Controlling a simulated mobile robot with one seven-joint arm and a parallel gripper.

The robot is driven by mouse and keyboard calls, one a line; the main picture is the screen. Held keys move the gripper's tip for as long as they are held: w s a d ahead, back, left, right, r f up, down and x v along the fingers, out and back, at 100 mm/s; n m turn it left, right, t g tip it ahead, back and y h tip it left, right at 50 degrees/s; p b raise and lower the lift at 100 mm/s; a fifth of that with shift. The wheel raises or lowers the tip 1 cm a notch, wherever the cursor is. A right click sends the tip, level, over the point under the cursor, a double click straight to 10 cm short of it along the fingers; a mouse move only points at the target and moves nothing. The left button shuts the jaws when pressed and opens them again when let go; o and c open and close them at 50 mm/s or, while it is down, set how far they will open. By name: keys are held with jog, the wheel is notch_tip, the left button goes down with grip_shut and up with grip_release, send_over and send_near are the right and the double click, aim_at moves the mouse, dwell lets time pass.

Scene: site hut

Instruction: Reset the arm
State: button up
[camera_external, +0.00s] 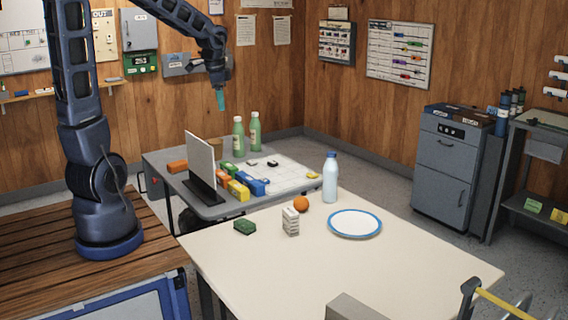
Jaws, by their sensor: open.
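My gripper (220,98) hangs at the end of my raised arm, in the upper middle of the external view. Its teal fingers point down, well above the grey table (158,156). It is open, and I see nothing held in it. My arm rises from its blue base on the wooden bench (40,240) at the left and bends over to the right. The gap between the fingers is too small to make out.
The cream table (400,270) holds a green sponge (245,227), a white block stack (290,222), an orange (301,204), a blue-rimmed plate (355,223) and a bottle (330,178). The grey table bears a white panel (201,160), green bottles (238,138) and coloured blocks.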

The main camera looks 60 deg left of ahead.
jog(key=s+d+r+n+t, duration=0.1)
jog(key=s+d+r+n, duration=0.1)
jog(key=s+d, duration=0.4)
jog(key=s+d+r+n+t+h, duration=0.1)
jog(key=s+d, duration=0.5)
jog(key=s, duration=0.8)
notch_tip(320, 180, up, 2)
jog(key=shift+s+d+r+n+t, duration=0.15)
jog(key=shift+s+r+n+t, duration=0.15)
jog(key=shift+n+t, duration=0.3)
